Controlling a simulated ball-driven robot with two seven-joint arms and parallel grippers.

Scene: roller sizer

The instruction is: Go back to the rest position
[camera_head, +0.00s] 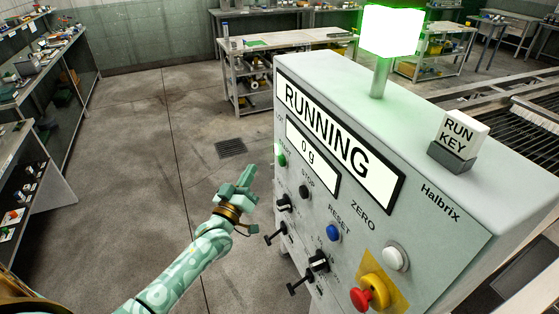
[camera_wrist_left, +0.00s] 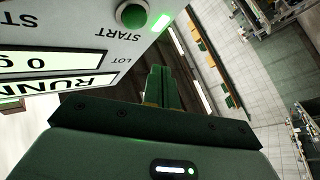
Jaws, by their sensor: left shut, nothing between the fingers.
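My left gripper (camera_head: 244,177) is shut and empty, held in the air just left of the control panel's front face. In the left wrist view its closed green fingers (camera_wrist_left: 159,86) point at open floor beside the panel. The panel (camera_head: 450,228) reads RUNNING on its upper display (camera_head: 338,133) and 0 g on the lower one (camera_head: 312,158). The green START button (camera_head: 282,160) is close to my fingertips but apart from them; it also shows in the left wrist view (camera_wrist_left: 132,14). My right gripper is not in view.
A lit green lamp (camera_head: 391,32) and a RUN KEY block (camera_head: 459,140) stand on the panel. Knobs and a red emergency button (camera_head: 361,299) stick out from its front. Grey floor (camera_head: 130,150) is free on the left. A workbench (camera_head: 275,42) stands behind.

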